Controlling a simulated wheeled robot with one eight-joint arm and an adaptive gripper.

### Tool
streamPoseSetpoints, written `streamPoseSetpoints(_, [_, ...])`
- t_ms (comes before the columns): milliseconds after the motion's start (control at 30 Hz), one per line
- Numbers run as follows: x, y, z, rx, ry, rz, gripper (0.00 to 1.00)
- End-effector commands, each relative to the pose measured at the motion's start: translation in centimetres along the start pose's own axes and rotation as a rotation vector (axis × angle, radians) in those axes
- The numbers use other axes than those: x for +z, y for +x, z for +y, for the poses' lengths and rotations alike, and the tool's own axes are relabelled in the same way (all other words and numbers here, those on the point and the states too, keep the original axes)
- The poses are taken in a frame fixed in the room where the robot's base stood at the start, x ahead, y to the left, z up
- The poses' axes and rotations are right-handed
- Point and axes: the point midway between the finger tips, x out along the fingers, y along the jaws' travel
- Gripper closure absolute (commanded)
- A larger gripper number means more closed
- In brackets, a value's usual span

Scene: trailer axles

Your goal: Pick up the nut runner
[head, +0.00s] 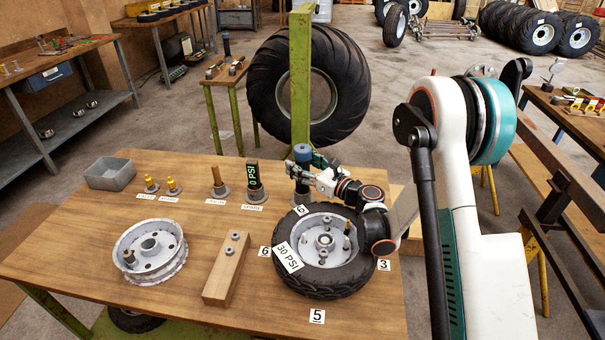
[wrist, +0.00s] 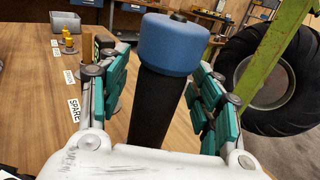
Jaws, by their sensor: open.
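The nut runner, which I take to be the upright tool with a black body and blue cap (head: 302,153), stands on the far right of the wooden table. In the wrist view its black shaft (wrist: 154,105) and wide blue cap fill the middle. My gripper (head: 305,168) reaches it from the right in the head view. In the wrist view my gripper (wrist: 160,68) is open, with one green-padded finger on each side of the shaft. Small gaps show between pads and shaft. The tool's lower end is hidden by my gripper's palm in the wrist view.
A tyred wheel (head: 330,277) with a "30 PSI" card lies just below my gripper. A bare rim (head: 150,252), a wooden block (head: 226,270), a grey bin (head: 110,173) and the gauge (head: 254,182) share the table (head: 75,245). A green post (head: 300,80) stands behind.

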Motion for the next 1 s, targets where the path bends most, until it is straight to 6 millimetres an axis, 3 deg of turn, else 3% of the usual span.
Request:
streamPoseSetpoints(67, [0.0,0.0,0.0,0.000,0.000,0.000,0.41])
streamPoseSetpoints(333, [0.0,0.0,0.0,0.000,0.000,0.000,1.00])
streamPoseSetpoints(733, [1.0,-0.1,0.0,0.000,0.001,-0.001,1.00])
streamPoseSetpoints(867, [2.9,-0.1,0.0,0.000,0.001,-0.001,1.00])
streamPoseSetpoints(1000, [6.2,-0.1,0.0,0.000,0.001,-0.001,1.00])
